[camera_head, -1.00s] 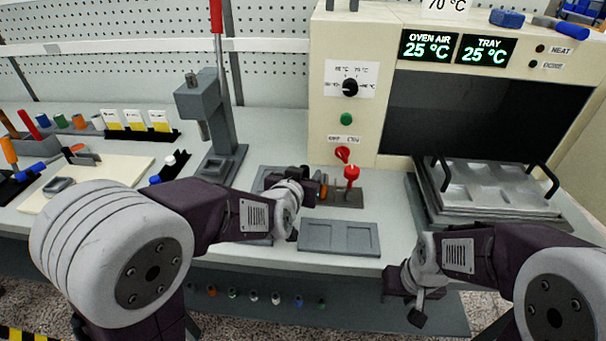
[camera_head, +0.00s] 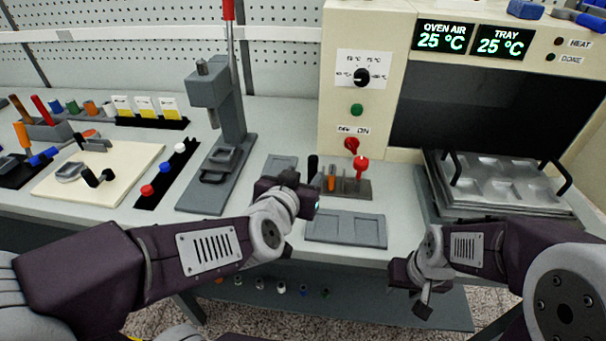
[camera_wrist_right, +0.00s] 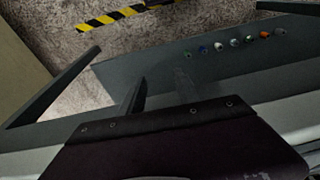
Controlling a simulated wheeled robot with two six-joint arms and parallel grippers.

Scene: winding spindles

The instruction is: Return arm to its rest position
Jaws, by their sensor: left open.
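My right gripper (camera_head: 424,298) is low in front of the bench edge, pointing downward. In the right wrist view its two fingers (camera_wrist_right: 160,95) stand apart with nothing between them.
The oven (camera_head: 362,110) and a stack of metal trays (camera_head: 500,185) are at the right. A grey press (camera_head: 222,130) and cream board (camera_head: 110,160) are at the left.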

